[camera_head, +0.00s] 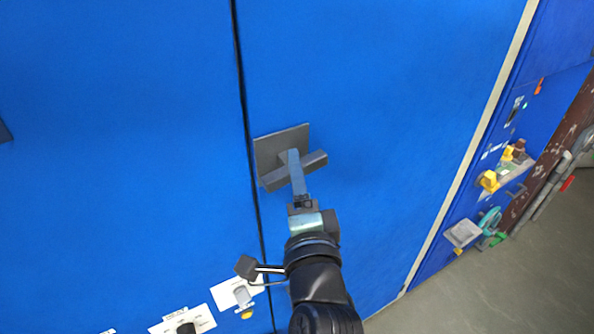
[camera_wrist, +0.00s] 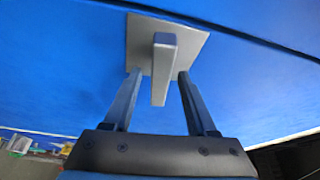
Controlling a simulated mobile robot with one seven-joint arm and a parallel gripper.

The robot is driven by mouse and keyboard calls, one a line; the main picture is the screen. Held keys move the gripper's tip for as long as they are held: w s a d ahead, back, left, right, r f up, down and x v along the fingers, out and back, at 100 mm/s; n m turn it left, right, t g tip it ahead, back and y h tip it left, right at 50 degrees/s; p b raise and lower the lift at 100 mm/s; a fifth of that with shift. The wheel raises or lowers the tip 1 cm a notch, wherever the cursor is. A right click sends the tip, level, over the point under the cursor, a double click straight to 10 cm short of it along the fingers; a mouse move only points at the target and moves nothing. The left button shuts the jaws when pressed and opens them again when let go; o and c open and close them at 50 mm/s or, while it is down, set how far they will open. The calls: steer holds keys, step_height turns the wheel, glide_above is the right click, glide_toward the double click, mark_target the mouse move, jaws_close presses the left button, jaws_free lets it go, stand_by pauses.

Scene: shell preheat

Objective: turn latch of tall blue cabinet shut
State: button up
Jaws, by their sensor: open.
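The tall blue cabinet (camera_head: 390,90) fills most of the head view, its door face flat. Its latch (camera_head: 317,161) is a grey bar on a square grey plate (camera_head: 274,148), just right of a dark vertical seam; the bar lies slanted, nearly crosswise to the seam. In the wrist view the latch bar (camera_wrist: 162,75) sticks out from its plate (camera_wrist: 192,45). My gripper (camera_head: 295,158) is at the latch. In the wrist view my gripper (camera_wrist: 160,76) is open, one finger on each side of the bar, with gaps visible. Whether the fingertips touch the plate is unclear.
Labelled knobs (camera_head: 186,328) sit low on the blue face, below and left of the latch. A side panel on the right carries yellow handles (camera_head: 489,181) and a teal part (camera_head: 490,218). Bare grey floor (camera_head: 480,290) shows at lower right.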

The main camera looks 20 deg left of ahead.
jaws_close()
stand_by(0.3)
steer(key=shift+f+b, duration=0.1)
steer(key=shift+b, duration=0.25)
steer(key=n+y+b, duration=0.2)
steer(key=n+b, duration=0.5)
steer(key=b, duration=0.4)
steer(key=n+g+y+b, duration=0.1)
steer(key=n+y+b, duration=0.2)
steer(key=n+b, duration=0.4)
steer(key=n+g+y+b, duration=0.1)
steer(key=n+y+b, duration=0.2)
steer(key=n+b, duration=0.4)
steer(key=shift+w+d+f+b, duration=0.15)
steer(key=shift+w+f+b, duration=0.15)
steer(key=shift+b, duration=3.55)
steer(key=shift+r, duration=0.1)
